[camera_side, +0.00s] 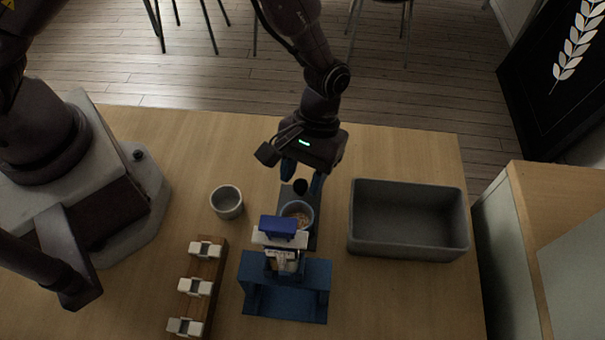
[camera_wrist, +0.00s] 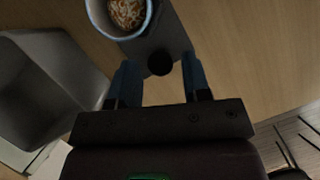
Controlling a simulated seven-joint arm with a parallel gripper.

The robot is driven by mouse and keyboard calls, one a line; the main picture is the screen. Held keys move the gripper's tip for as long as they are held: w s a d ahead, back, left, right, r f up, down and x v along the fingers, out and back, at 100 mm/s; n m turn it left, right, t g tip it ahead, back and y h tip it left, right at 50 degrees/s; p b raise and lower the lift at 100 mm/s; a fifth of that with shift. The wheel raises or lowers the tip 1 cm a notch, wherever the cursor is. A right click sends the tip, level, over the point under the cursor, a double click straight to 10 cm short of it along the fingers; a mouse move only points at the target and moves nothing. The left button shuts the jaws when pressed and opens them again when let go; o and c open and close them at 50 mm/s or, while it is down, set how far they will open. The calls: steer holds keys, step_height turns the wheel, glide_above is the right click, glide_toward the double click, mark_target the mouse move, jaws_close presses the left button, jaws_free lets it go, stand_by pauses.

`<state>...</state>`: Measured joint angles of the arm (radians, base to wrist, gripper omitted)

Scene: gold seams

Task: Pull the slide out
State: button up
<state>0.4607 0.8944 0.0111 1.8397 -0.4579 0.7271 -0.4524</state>
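The slide (camera_side: 313,228) is a dark grey plate running out from a blue stand (camera_side: 287,304); it also shows in the wrist view (camera_wrist: 170,38). A round black knob (camera_side: 300,187) stands near its outer end and shows in the wrist view (camera_wrist: 160,63). A cup (camera_side: 297,214) with brown-orange bits sits on the slide, and also shows in the wrist view (camera_wrist: 126,14). My gripper (camera_side: 302,178) is open above the slide's outer end. In the wrist view its blue fingers (camera_wrist: 160,76) are on either side of the knob, with gaps between; nothing is held.
A grey bin (camera_side: 408,252) stands to the right of the slide. An empty grey cup (camera_side: 227,203) stands to the left. A wooden rack (camera_side: 213,270) with white-topped pieces is at the front left. The table behind the slide's outer end is clear.

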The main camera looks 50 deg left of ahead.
steer(key=shift+o, duration=0.3)
steer(key=v, duration=1.3)
steer(key=shift+w+f, duration=0.1)
steer(key=s+a+r+m+t+y, duration=0.1)
steer(key=s+a+r+m+t, duration=0.1)
steer(key=s+a+r+t, duration=0.2)
steer(key=s+a+r+m+t, duration=0.2)
steer(key=s+a+r+t, duration=0.3)
steer(key=s+a+r, duration=0.5)
steer(key=a+r, duration=0.3)
steer(key=r, duration=0.2)
steer(key=shift+s+a+r+m+t+y, duration=0.25)
steer(key=shift+a+r+m+t+y, duration=0.05)
steer(key=shift+a+r+y, duration=0.1)
